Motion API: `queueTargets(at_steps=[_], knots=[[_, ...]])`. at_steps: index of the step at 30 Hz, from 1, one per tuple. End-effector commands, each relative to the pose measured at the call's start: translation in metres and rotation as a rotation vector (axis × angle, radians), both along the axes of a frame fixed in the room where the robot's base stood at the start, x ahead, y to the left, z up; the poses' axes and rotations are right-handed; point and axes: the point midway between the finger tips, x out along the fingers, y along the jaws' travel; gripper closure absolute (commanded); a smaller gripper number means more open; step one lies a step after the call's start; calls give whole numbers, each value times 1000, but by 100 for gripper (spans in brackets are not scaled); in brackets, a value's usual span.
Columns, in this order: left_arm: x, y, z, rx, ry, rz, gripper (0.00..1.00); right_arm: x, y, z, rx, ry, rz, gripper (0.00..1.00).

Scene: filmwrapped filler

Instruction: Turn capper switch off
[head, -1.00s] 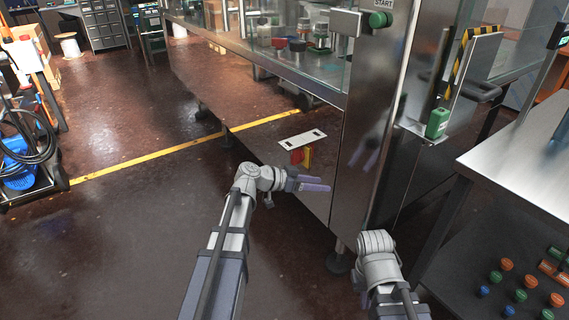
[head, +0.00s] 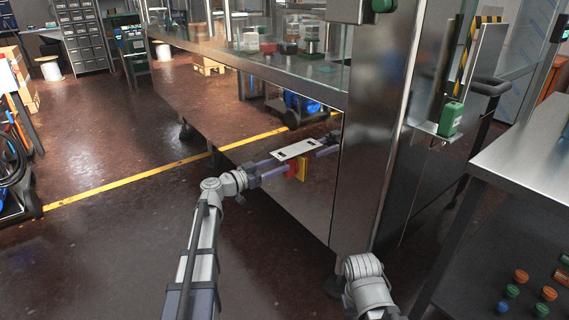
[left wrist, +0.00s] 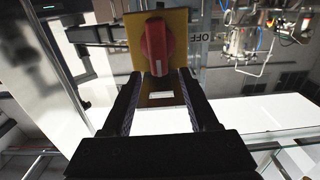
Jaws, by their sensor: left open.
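The capper switch is a red rotary knob (left wrist: 157,45) on a yellow plate (left wrist: 178,18). In the head view the red knob (head: 291,172) and yellow plate (head: 303,168) sit low on the machine's shiny side panel, under a white label plate (head: 297,148). My left gripper (head: 268,168) is at that panel beside the switch. In the left wrist view its two dark fingers (left wrist: 160,78) are apart, with the knob just past and between their tips. The knob's handle points along the fingers, slightly tilted. I cannot tell whether they touch. My right gripper is out of view.
The machine's steel column (head: 370,140) stands right of the switch. Lettering that seems to read OFF (left wrist: 196,16) is beside the yellow plate. A steel table (head: 525,160) is at the right. Open floor (head: 110,240) lies left of my left arm.

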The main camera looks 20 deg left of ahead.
Motion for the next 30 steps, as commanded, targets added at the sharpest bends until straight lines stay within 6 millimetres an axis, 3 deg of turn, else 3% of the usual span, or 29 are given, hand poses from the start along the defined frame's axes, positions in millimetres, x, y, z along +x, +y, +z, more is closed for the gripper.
queueTargets(at_steps=[7, 19, 30], knots=[[23, -18, 0, 0, 0, -1, 40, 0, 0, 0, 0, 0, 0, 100], [27, -21, 0, 1, 1, 0, 41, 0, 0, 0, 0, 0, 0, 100], [27, -21, 0, 1, 1, 0, 83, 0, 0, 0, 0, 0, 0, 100]])
